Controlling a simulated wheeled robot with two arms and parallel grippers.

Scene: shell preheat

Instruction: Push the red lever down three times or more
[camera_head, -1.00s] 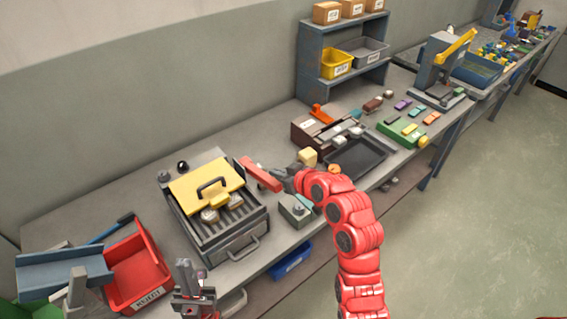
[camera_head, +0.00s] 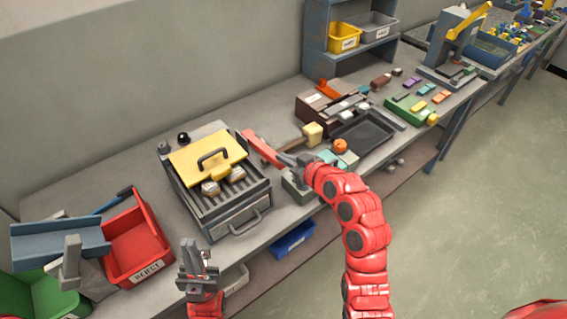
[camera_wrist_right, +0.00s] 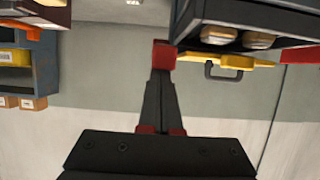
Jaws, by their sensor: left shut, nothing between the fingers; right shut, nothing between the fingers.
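The red lever (camera_head: 262,148) is a red bar at the right side of the grill press with a yellow lid (camera_head: 207,158). It slants down toward its right end. My right gripper (camera_head: 287,161) is shut and empty at that end. In the right wrist view the red lever end (camera_wrist_right: 164,54) lies right at the tips of my right gripper (camera_wrist_right: 160,76); I cannot tell whether they touch. My left gripper (camera_head: 188,252) is shut and empty, in front of the press near the bench edge, away from the lever.
A red reject bin (camera_head: 140,245) and blue chute (camera_head: 60,242) stand left of the press. A shelf (camera_head: 316,45) stands behind.

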